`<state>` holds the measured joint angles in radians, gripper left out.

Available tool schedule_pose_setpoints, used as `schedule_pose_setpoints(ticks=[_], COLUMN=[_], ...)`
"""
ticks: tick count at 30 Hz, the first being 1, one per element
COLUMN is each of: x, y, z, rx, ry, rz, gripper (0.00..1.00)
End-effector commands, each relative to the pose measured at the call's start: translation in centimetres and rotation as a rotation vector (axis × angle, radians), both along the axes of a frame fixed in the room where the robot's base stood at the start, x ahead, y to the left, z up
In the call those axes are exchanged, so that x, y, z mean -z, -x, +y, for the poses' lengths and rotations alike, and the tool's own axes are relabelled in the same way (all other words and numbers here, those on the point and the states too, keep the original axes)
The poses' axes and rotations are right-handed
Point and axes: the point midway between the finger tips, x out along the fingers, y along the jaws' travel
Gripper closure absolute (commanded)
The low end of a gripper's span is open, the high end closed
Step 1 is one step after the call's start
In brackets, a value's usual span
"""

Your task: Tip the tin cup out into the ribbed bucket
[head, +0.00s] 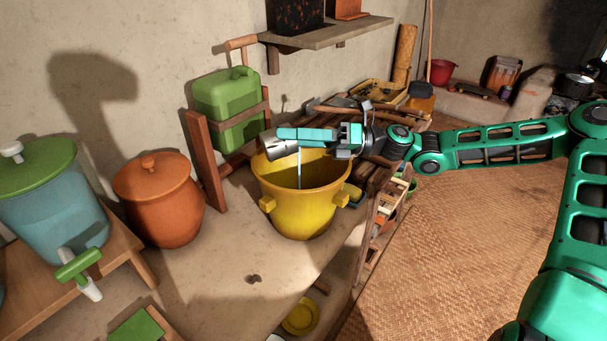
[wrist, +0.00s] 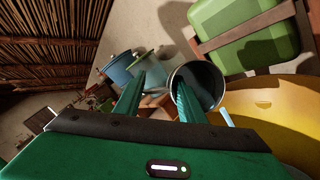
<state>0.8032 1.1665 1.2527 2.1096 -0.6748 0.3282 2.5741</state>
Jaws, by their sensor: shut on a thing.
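The tin cup (head: 273,144) is a small silvery metal cup, tipped on its side above the yellow bucket (head: 301,208). My gripper (head: 300,134) is shut on the cup. In the wrist view the cup (wrist: 208,76) shows its dark open mouth beside the fingers (wrist: 158,92); the exact grip is hard to tell. A thin pale-blue stream (head: 299,170) falls from the cup into the bucket, and it also shows in the wrist view (wrist: 227,117). The bucket stands upright with its mouth open; its bottom is hidden. Its yellow wall fills the right of the wrist view (wrist: 275,108).
A green jerrycan (head: 228,98) in a wooden frame (head: 207,165) stands behind the bucket. An orange lidded pot (head: 160,205) and a blue dispenser (head: 50,215) are on the left. A shelf (head: 330,33) hangs above. The ledge in front is mostly clear.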

Motion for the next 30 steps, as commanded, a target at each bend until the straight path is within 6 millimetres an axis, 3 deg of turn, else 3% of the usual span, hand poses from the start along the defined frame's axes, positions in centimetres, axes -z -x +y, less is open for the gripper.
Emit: schedule_pose_setpoints(ticks=[30], x=[-1.3], y=[-0.2], z=[-0.7], rx=[-0.002], ry=[-0.106], rz=[0.037], gripper=[1.00])
